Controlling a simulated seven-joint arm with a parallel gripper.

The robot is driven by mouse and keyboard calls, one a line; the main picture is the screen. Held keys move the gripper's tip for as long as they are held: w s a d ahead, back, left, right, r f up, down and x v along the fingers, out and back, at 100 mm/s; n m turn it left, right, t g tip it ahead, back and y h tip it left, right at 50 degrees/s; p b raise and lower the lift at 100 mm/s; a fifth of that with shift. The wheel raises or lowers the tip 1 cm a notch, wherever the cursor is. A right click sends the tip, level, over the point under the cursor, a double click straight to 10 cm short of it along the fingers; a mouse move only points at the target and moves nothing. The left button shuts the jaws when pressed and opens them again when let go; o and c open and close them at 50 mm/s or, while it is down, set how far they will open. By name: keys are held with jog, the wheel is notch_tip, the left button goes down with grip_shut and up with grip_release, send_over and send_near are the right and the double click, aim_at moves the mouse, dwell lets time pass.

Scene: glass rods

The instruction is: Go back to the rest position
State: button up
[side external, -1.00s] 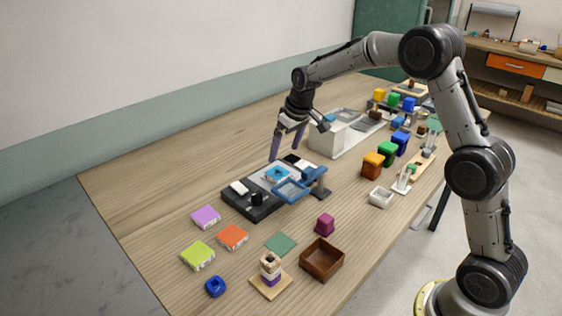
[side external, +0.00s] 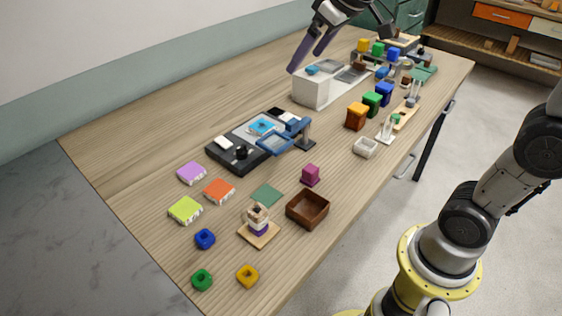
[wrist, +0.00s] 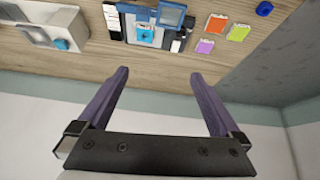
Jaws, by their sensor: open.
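My gripper (side external: 318,42) is raised high above the far part of the table in the side view, well clear of everything below it. In the wrist view my gripper (wrist: 158,84) shows two purple fingers spread wide with nothing between them. The wooden table (side external: 150,150) lies below. The black and grey tray (side external: 236,158) holds a light blue square piece (side external: 262,127), which also shows in the wrist view (wrist: 145,35).
A white box-like fixture (side external: 310,92) stands behind the tray. Orange (side external: 356,117), green (side external: 372,104) and blue (side external: 383,93) blocks stand to its right. A brown open box (side external: 308,208) and a stacked post (side external: 258,222) are nearer. The table's left side is bare.

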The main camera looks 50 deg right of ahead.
jog(key=s+a+f, duration=0.1)
jog(key=s+f, duration=0.4)
jog(key=s, duration=0.5)
jog(key=s+f, duration=0.4)
jog(key=s, duration=0.6)
jog(key=shift+s+a+f+m+g, duration=0.3)
jog(key=shift+s+a+f+m, duration=0.05)
jog(key=shift+s+f+m, duration=0.05)
